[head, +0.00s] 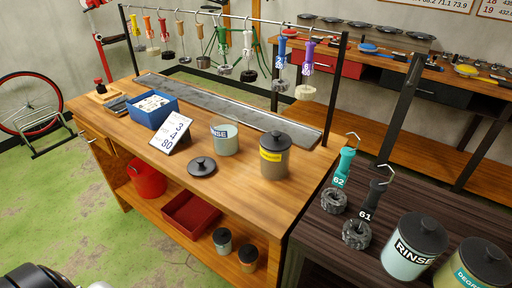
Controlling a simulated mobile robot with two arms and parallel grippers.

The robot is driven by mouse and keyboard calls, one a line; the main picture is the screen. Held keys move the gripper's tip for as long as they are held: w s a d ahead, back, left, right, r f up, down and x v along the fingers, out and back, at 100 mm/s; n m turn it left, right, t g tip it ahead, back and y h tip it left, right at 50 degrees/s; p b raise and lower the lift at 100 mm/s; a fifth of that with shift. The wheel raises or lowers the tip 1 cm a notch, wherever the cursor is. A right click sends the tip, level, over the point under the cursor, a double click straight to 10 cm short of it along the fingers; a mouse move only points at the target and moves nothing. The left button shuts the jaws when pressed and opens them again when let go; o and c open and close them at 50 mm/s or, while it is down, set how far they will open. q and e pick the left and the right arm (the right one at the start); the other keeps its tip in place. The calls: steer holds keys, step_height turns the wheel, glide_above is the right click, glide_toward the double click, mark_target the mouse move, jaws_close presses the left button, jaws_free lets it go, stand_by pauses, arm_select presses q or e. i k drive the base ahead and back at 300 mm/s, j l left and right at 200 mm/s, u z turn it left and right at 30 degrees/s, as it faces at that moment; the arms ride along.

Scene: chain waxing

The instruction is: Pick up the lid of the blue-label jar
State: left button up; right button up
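A glass jar marked RINSE (227,145) stands open on the wooden workbench; its label looks pale bluish, and I cannot be sure it is the blue-label jar. A black round lid with a knob (202,167) lies flat on the bench in front of it, apart from the jar. A second RINSE jar (408,262) with a black lid (421,234) on it stands on the dark table at the right. Neither gripper shows; a dark and white rounded part, seemingly mine, is cut off at the bottom left.
A yellow-label jar (274,168) with a black lid stands right of the open jar. A number card (171,135) and blue bin (152,117) are left. A rail (240,18) with hanging tools runs behind. A lidded degreaser jar (452,277) and two tools stand at the right.

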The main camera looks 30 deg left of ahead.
mark_target(203, 165)
steer(key=u, duration=1.25)
steer(key=i+j, duration=0.15)
steer(key=j, duration=0.15)
steer(key=i+j, duration=0.1)
steer(key=j, duration=0.15)
steer(key=i+j+z, duration=0.1)
steer(key=j+z, duration=0.3)
steer(key=i+j+z, duration=0.1)
steer(key=j+z, duration=0.65)
steer(key=i+l, duration=0.05)
